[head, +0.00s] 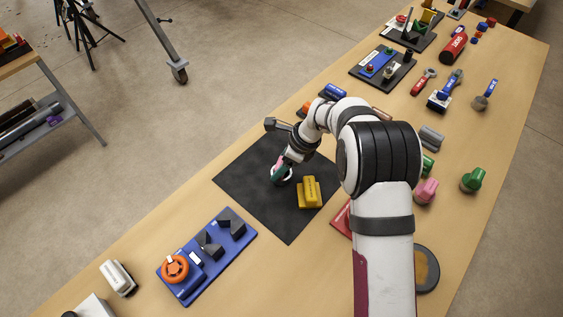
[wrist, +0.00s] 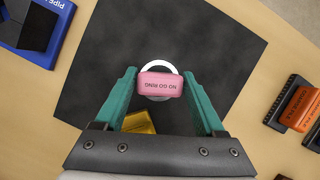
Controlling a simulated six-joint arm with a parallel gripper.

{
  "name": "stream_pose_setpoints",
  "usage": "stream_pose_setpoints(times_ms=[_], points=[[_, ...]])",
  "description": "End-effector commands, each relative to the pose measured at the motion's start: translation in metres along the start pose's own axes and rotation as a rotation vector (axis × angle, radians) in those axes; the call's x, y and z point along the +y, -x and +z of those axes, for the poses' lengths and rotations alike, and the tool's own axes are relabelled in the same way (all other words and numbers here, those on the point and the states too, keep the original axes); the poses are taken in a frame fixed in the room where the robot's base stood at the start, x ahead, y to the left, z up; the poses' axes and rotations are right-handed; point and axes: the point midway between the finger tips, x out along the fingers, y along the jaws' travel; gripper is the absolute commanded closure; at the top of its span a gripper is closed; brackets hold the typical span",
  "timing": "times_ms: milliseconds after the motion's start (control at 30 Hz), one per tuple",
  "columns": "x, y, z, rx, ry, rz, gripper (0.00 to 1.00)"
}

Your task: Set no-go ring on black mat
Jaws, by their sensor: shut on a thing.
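The no-go ring (wrist: 160,82) has a pink block lettered "NO GO RING" and a white ring behind it. My gripper (wrist: 158,90) has green fingers, one on each side of the pink block, and is shut on it. In the head view the ring (head: 287,174) shows partly behind my gripper (head: 279,170), over the middle of the black mat (head: 245,178). The mat also fills much of the wrist view (wrist: 225,45). The ring is at or close above the mat; I cannot tell whether it touches.
A yellow block (head: 310,192) sits on the mat, close beside my gripper. Tools and pink and green fittings line the table's right side. The mat's left part is clear.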

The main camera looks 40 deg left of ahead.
Motion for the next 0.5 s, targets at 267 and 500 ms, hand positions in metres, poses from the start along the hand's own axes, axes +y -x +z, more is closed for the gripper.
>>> stream_pose_setpoints(times_ms=[267, 500], points=[[0.0, -0.001, 0.0, 0.0, 0.0, 0.0, 0.0], [-0.001, 0.01, 0.001, -0.001, -0.001, -0.002, 0.0]])
